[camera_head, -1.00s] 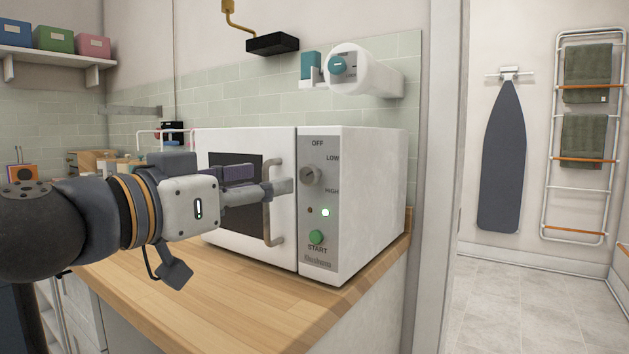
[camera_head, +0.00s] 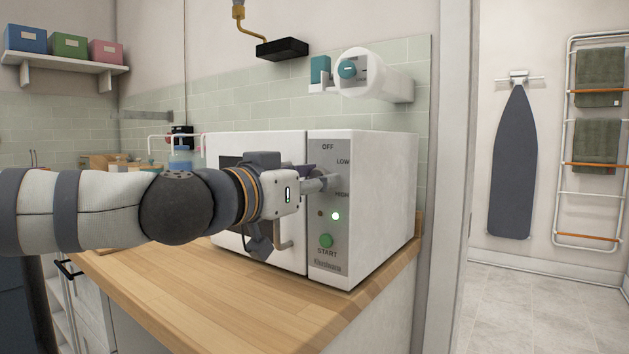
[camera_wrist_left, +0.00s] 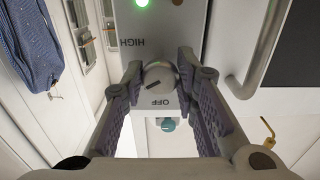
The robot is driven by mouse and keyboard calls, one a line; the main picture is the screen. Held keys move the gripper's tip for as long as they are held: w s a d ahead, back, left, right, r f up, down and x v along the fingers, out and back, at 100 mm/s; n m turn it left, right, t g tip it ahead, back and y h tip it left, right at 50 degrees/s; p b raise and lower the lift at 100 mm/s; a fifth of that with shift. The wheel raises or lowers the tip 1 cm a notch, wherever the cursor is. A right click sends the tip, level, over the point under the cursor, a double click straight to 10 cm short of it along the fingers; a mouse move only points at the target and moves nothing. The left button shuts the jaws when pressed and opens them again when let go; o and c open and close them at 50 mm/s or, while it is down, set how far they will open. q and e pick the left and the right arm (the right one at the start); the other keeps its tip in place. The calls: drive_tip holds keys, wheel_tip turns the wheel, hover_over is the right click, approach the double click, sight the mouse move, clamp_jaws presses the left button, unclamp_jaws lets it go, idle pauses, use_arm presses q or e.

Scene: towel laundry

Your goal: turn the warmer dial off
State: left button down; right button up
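The white warmer (camera_head: 378,185) stands on the wooden counter, its grey control panel (camera_head: 328,258) facing me. The round dial (camera_wrist_left: 160,75) shows in the left wrist view, with OFF below it and HIGH at its upper left. A dark mark on its face lies toward the lower left; its exact setting is hard to read. My left gripper (camera_head: 325,180) is at the panel and hides the dial in the head view. In the wrist view its open fingers (camera_wrist_left: 160,68) stand on both sides of the dial; I cannot tell whether they touch it. My right gripper is out of view.
The green light (camera_head: 336,216) is lit above the green START button (camera_head: 326,241). The warmer door handle (camera_wrist_left: 258,50) is close beside my fingers. The wooden counter (camera_head: 230,292) is bare in front. A white cylindrical wall unit (camera_head: 385,80) hangs above.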

use_arm(q)
drive_tip(key=shift+n, duration=0.3)
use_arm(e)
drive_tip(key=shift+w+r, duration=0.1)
use_arm(q)
drive_tip(key=n+p, duration=0.2)
drive_tip(key=n, duration=0.9)
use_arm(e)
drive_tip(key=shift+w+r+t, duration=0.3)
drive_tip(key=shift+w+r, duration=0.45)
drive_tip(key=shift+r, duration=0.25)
use_arm(q)
drive_tip(key=shift+n, duration=0.3)
drive_tip(key=c, duration=1.3)
unclamp_jaws()
drive_tip(key=shift+d, duration=0.1)
